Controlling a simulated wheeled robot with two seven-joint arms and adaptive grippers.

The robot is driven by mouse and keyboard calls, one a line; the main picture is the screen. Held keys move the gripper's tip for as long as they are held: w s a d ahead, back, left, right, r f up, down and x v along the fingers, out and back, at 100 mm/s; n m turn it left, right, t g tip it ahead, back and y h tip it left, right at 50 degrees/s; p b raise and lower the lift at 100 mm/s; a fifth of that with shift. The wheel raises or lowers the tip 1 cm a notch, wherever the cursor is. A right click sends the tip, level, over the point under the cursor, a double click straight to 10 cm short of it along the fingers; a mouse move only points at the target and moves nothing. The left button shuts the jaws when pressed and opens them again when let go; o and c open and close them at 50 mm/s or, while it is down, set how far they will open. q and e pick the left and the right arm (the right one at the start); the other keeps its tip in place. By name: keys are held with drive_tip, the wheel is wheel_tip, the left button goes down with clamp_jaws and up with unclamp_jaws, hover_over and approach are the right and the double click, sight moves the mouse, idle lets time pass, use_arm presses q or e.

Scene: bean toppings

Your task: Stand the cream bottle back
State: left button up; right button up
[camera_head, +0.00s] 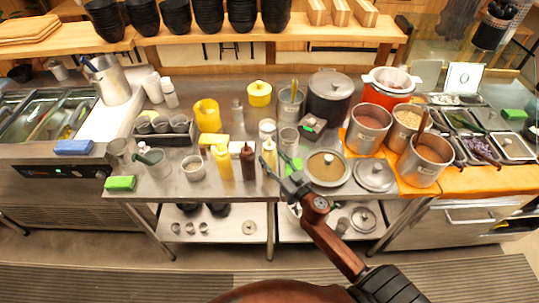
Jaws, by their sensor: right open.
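The cream bottle (269,154) stands upright on the steel counter near its front edge, at the right end of a row with a brown bottle (247,162) and a yellow bottle (222,163). My right gripper (279,172) is open, just to the right of and in front of the cream bottle's lower part. Whether a finger touches the bottle cannot be told. The gripper hides part of the counter beside the bottle. My left gripper is not in view.
A pan of brown contents (326,167) lies right of my right gripper, with a steel lid (374,174) beside it. A clear glass (288,138) stands behind the gripper. A steel cup (193,167) is left of the bottles. Large pots (369,127) fill the right side.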

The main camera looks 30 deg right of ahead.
drive_tip(key=s, duration=1)
drive_tip(key=shift+s+d+f, duration=0.1)
drive_tip(key=shift+d+f, duration=0.05)
drive_tip(key=shift+d, duration=0.05)
